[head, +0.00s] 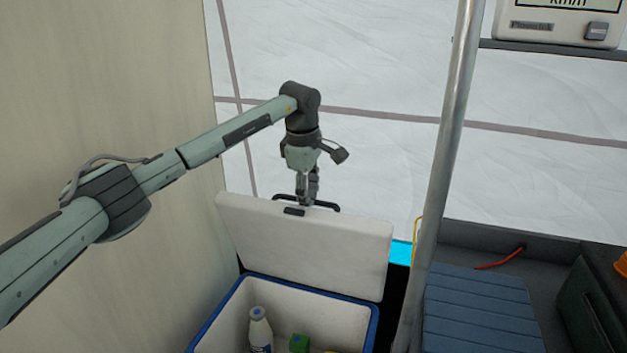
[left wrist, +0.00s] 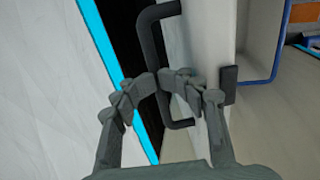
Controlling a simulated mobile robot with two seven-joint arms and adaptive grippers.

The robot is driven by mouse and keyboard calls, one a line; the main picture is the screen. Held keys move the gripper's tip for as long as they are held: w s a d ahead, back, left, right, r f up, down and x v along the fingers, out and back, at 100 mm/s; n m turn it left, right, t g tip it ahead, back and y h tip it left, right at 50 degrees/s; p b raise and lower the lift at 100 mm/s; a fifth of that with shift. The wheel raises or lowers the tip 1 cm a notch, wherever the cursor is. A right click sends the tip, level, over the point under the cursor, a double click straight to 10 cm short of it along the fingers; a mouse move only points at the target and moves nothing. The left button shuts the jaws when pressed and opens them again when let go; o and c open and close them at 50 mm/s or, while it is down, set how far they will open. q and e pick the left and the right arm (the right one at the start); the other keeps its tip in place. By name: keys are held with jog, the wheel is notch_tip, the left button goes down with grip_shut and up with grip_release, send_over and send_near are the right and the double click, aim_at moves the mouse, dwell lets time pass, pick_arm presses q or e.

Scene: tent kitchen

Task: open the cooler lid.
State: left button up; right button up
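The cooler lid (head: 310,240) is white and stands raised, nearly upright, at the back of the cooler (head: 230,305), a white box with a blue rim. A dark handle (head: 325,206) is on the lid's upper edge. My left gripper (head: 307,198) points down at this handle. In the left wrist view, the left gripper's fingertips (left wrist: 158,83) come close together at the handle bar (left wrist: 152,40), beside the lid (left wrist: 208,50). They appear closed on it, though they partly hide the contact. My right gripper is not in view.
A white bottle (head: 260,330) and a green carton (head: 299,343) are inside the cooler. A metal pole (head: 448,150) rises just right of the lid. A tan wall (head: 100,90) is close on the left. A blue slatted surface (head: 480,310) lies to the right.

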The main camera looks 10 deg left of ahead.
pick_arm(q)
jog(key=w+r, duration=0.4)
jog(key=w, duration=0.3)
jog(key=shift+d, duration=0.2)
dwell(0.4)
jog(key=shift+r, duration=0.1)
dwell(0.4)
notch_tip(320, 180, up, 12)
jog(key=s, duration=0.2)
jog(key=shift+s, duration=0.1)
